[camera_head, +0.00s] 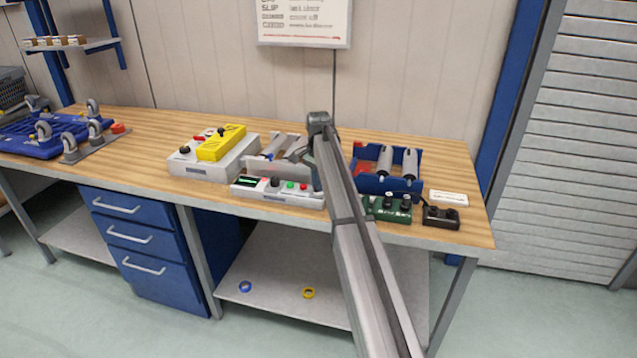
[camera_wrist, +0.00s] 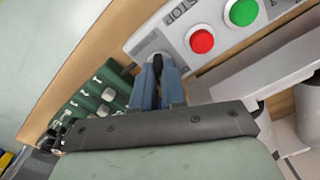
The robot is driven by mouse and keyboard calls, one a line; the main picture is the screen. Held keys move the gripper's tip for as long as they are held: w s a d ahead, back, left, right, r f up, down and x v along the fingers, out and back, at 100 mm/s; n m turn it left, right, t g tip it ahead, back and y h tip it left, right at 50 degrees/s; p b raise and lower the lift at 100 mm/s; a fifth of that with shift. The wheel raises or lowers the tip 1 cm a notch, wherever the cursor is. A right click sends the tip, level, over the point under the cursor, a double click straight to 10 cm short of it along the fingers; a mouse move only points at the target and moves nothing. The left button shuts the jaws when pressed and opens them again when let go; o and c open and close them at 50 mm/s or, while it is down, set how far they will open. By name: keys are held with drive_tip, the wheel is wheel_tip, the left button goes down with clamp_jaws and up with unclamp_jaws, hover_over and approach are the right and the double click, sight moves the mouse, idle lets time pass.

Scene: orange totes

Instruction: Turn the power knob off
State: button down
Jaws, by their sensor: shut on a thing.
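A light grey control box (camera_head: 251,193) with a display, a dark knob and green and red buttons stands at the bench's front edge. In the wrist view, its panel shows a red button (camera_wrist: 201,42), a green button (camera_wrist: 243,12) and the printed word STOP. My gripper (camera_wrist: 158,75) is shut on a small dark knob (camera_wrist: 157,61) at the panel's end, beyond the red button. The fingers cover most of this knob, so its pointer and setting cannot be read. In the head view, my arm hides the fingers and the box's right end.
A green switch box (camera_head: 387,209) and a small black box (camera_head: 440,216) stand to the right. A blue holder with two grey cylinders (camera_head: 409,163) is behind them. A yellow block (camera_head: 221,142) sits on a larger grey unit (camera_head: 190,165) to the left.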

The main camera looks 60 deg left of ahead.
drive_tip(key=n, duration=1.1)
drive_tip(key=shift+n, duration=1.8)
drive_tip(key=c, duration=1.2)
unclamp_jaws()
wheel_tip(320, 180, up, 14)
drive_tip(key=shift+f, duration=0.1)
